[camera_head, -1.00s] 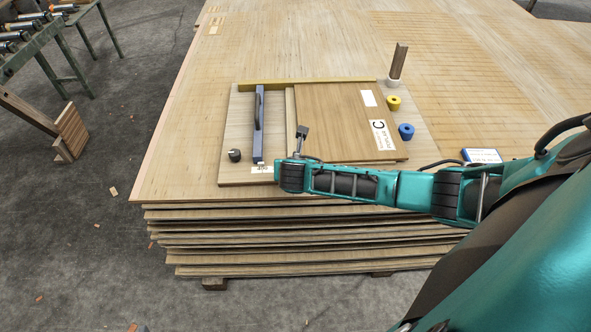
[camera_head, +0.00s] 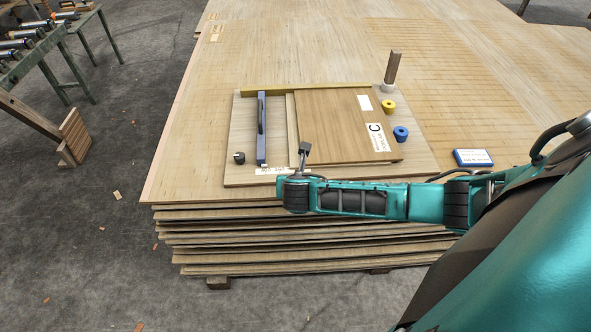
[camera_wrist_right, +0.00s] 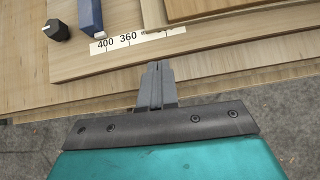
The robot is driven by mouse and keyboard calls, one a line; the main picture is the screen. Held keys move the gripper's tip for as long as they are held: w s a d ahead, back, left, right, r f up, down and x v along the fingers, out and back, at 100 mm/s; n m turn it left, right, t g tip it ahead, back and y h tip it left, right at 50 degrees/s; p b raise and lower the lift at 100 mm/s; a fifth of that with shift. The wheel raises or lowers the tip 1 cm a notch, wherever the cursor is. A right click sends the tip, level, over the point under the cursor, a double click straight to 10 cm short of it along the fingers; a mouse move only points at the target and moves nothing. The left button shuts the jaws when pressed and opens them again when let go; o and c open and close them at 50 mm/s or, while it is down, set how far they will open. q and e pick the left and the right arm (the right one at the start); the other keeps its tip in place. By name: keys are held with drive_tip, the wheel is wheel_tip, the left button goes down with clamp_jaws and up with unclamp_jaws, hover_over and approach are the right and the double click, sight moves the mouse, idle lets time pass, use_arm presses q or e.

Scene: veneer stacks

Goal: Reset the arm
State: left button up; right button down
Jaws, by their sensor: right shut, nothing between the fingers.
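My right arm comes in from the right in the head view, and its gripper (camera_head: 304,149) is over the near edge of the pale board (camera_head: 236,135). In the right wrist view my right gripper (camera_wrist_right: 157,68) is shut, with its fingers together and empty. It points at the board's front edge, near the white scale strip (camera_wrist_right: 125,41) marked 400 and 360. The blue bar (camera_head: 261,128) lies on the board to the left of the gripper. The brown panel marked C (camera_head: 335,120) lies to its right. My left arm is not in view.
A black knob (camera_head: 239,157) is left of the bar. A yellow ring (camera_head: 388,106), a blue ring (camera_head: 401,133) and an upright brown piece in a white cup (camera_head: 389,87) stand at the right. A blue-and-white box (camera_head: 472,158) lies on the veneer stack (camera_head: 190,150).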

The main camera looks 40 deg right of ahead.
drive_tip(key=p+v, duration=0.1)
drive_tip(key=v, duration=0.5)
drive_tip(key=s+a+f+m+y, duration=0.3)
drive_tip(key=s+a+m+y, duration=0.3)
drive_tip(key=a+m, duration=0.5)
drive_tip(key=s+r+m+t+y, duration=0.1)
drive_tip(key=s+r+m+t, duration=0.2)
drive_tip(key=m, duration=1.2)
drive_tip(key=s, duration=0.3)
drive_tip(key=shift+d+r+m, duration=0.15)
drive_tip(key=shift+d+m, duration=0.25)
